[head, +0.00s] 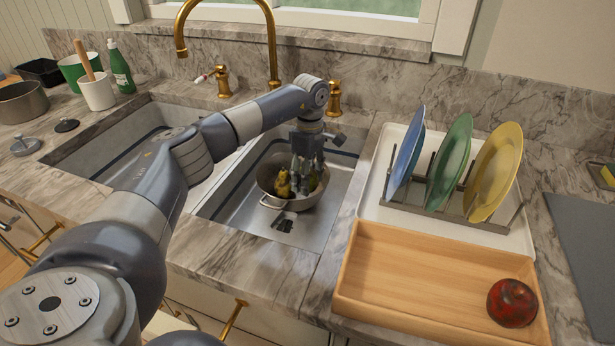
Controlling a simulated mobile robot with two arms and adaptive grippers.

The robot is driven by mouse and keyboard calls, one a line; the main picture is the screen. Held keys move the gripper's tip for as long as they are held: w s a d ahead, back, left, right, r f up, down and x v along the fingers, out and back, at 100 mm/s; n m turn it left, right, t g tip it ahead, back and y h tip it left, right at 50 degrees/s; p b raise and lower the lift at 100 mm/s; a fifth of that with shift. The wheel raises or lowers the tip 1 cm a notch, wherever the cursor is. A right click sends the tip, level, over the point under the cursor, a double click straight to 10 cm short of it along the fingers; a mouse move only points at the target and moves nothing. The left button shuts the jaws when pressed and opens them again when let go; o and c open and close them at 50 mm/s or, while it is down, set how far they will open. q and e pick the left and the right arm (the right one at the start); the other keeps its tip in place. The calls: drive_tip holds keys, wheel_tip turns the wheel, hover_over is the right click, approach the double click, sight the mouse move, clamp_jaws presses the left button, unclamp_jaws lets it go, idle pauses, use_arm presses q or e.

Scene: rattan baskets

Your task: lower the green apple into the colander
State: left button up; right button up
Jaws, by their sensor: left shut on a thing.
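The colander (289,204) is a light metal bowl with a handle. It sits in the right basin of the sink. My left gripper (309,176) points down into the colander and is shut on the green apple (314,182). The apple shows only in part between the dark fingers, low inside the colander's rim. I cannot tell whether it touches the colander's bottom. A yellow pear (283,184) is in the colander, just left of the fingers. My right gripper is not in view.
The sink's right basin (340,200) surrounds the colander. A wooden tray (430,265) with a red apple (512,302) lies to the right, in front of a rack with blue, green and yellow plates (493,172). A gold faucet (272,45) rises behind my left arm.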

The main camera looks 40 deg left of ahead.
use_arm(q)
drive_tip(key=shift+f+b, duration=0.3)
drive_tip(key=shift+f, duration=0.3)
idle(0.3)
drive_tip(key=o, duration=1.2)
drive_tip(key=r, duration=1.2)
drive_tip(key=shift+w, duration=0.3)
